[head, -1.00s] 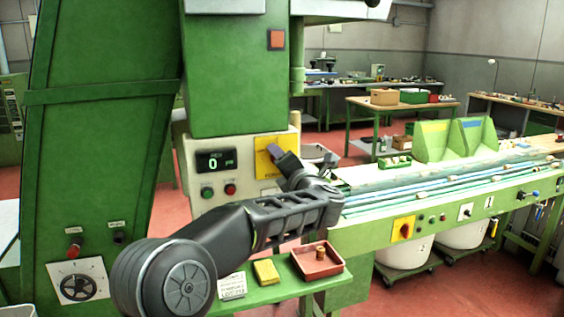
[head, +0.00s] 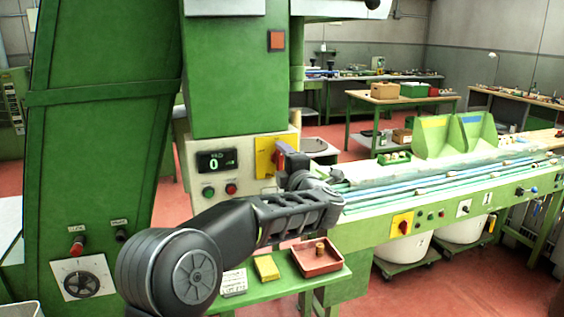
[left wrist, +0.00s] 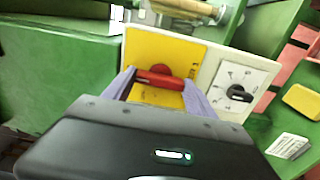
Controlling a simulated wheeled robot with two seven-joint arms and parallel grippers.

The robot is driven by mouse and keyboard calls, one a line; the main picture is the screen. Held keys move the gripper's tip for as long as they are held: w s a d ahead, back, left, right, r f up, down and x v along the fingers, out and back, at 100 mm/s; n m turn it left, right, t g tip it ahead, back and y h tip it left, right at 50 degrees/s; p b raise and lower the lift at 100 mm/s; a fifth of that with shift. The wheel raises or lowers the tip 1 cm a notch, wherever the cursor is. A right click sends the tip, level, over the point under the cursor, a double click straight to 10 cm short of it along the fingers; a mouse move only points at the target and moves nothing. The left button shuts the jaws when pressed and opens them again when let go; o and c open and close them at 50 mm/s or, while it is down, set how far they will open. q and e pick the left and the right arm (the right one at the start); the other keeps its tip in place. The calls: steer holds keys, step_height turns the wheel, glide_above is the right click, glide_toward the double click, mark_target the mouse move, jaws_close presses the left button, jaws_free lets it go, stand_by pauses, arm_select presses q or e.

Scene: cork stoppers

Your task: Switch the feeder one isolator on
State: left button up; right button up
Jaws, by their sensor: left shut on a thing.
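The feeder one isolator is a yellow plate (head: 264,152) with a red rotary handle on the cream panel of the green machine. In the left wrist view the yellow plate (left wrist: 170,46) shows close up, and the red handle (left wrist: 160,77) lies across between the purple-grey fingers. My left gripper (left wrist: 160,86) is shut on the red handle, one finger at each end. In the head view my left gripper (head: 283,161) is at the plate's right side and hides part of it. My right gripper is not in view.
A display reading 0 (head: 216,161) and green and red buttons are left of the isolator. A dial plate (left wrist: 237,88) is beside it. Another yellow switch (head: 402,224) is on the conveyor's front. A red tray (head: 317,258) and yellow block (head: 266,268) lie on the shelf below.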

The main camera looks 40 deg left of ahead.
arm_select(q)
steer(key=o, duration=1.4)
steer(key=shift+c, duration=0.2)
steer(key=shift+d, duration=0.1)
steer(key=b+v, duration=0.2)
steer(key=v, duration=0.5)
steer(key=shift+s+d+b, duration=0.2)
steer(key=shift+d+b, duration=0.1)
